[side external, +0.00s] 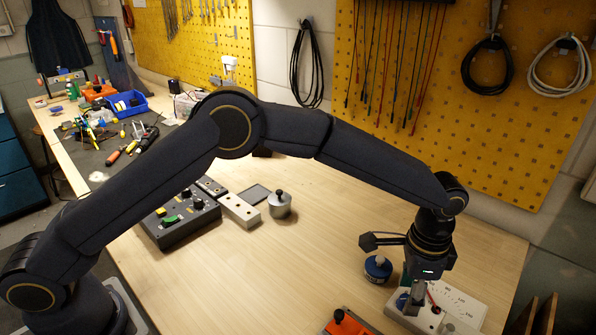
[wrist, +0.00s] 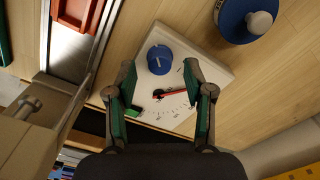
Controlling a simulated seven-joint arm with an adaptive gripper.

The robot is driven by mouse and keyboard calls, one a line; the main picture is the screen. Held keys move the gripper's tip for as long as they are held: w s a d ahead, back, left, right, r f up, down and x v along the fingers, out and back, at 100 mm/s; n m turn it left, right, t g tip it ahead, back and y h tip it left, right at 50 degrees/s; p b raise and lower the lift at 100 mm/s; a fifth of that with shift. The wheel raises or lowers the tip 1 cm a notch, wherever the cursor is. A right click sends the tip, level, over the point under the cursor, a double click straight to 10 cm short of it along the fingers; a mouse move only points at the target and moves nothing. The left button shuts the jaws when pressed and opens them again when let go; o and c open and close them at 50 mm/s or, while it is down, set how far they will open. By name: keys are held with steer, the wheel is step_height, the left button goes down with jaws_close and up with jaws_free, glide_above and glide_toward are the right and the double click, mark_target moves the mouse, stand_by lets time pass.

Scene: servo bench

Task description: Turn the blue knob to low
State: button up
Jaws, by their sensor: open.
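A white meter panel (wrist: 214,66) lies below my gripper in the wrist view. It carries a blue knob (wrist: 160,58) and a dial with a red needle (wrist: 172,93). The knob also shows at the panel's left in the side view (side external: 402,301), partly hidden by a finger. My gripper (wrist: 159,68) is open, with one finger on each side of the knob in the wrist view and clear gaps between. It points down over the panel in the side view (side external: 416,300). I cannot tell how high the fingertips are, or read the knob's markings.
A separate blue round object with a pale top (wrist: 238,20) stands near the panel, also seen in the side view (side external: 378,267). An orange-and-grey item (side external: 346,324) sits at the front. A dark control box (side external: 178,218) and a metal weight (side external: 280,205) stand farther left. The middle table is clear.

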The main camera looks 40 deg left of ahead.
step_height(320, 180, up, 11)
steer(key=shift+f, duration=0.1)
stand_by(0.3)
steer(key=w+a+r+n+t, duration=0.2)
steer(key=a+r, duration=0.7)
steer(key=r, duration=0.3)
steer(key=s+a+r+n+t, duration=0.1)
steer(key=s+a+r, duration=0.3)
steer(key=a, duration=0.3)
steer(key=s+a+r+n+t, duration=0.1)
steer(key=s+a+r+n, duration=0.1)
steer(key=s+a+r, duration=0.3)
steer(key=s+a+f+n+t, duration=0.2)
steer(key=s+a+f+n, duration=0.1)
steer(key=s+a, duration=0.7)
steer(key=s+a+f+n, duration=0.2)
steer(key=s+f, duration=0.4)
steer(key=f, duration=0.3)
steer(key=shift+s+f+n+g, duration=0.3)
steer(key=shift+s+f+n, duration=0.1)
steer(key=shift+n, duration=0.1)
